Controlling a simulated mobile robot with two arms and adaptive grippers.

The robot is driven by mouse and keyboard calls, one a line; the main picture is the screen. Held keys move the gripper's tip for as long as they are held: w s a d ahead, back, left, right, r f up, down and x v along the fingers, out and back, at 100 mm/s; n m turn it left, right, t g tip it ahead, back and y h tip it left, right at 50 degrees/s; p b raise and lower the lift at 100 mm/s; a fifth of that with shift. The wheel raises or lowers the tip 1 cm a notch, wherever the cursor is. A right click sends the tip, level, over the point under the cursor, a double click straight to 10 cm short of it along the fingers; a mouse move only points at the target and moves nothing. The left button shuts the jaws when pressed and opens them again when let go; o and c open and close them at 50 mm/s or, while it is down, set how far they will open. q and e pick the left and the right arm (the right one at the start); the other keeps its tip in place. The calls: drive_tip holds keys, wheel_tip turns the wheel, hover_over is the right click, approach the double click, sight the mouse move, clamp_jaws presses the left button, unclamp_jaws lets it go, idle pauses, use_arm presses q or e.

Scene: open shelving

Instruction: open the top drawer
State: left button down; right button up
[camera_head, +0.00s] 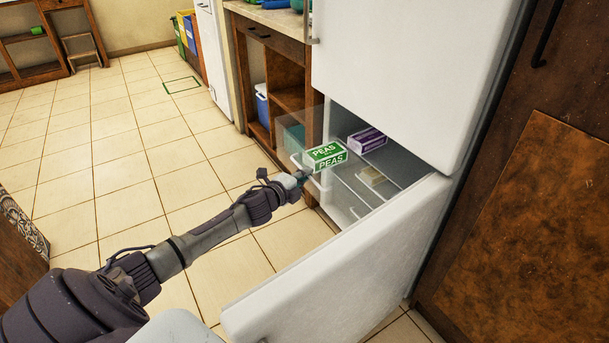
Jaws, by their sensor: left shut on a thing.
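The clear top drawer (294,142) sticks out of the open lower compartment of a white fridge, in the middle of the head view. A green peas box (325,156) and a purple box (367,140) show in the drawer area. My left gripper (300,179) is at the front of the clear drawer, just below and left of the peas box. It is shut on the drawer's front; its fingertips are small and partly hidden, so the exact grip is unclear. My right gripper is not in view.
The open white lower fridge door (335,262) stands to the right of my left arm. A pale box (372,176) lies lower in the compartment. Wooden shelving (288,98) stands behind the drawer. Tiled floor (120,170) to the left is clear.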

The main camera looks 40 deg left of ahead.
use_arm(q)
drive_tip(key=c, duration=1.2)
unclamp_jaws()
drive_tip(key=shift+c, duration=0.2)
drive_tip(key=s+r, duration=0.2)
drive_tip(key=s, duration=0.9)
drive_tip(key=shift+s, duration=0.4)
drive_tip(key=shift+r, duration=0.1)
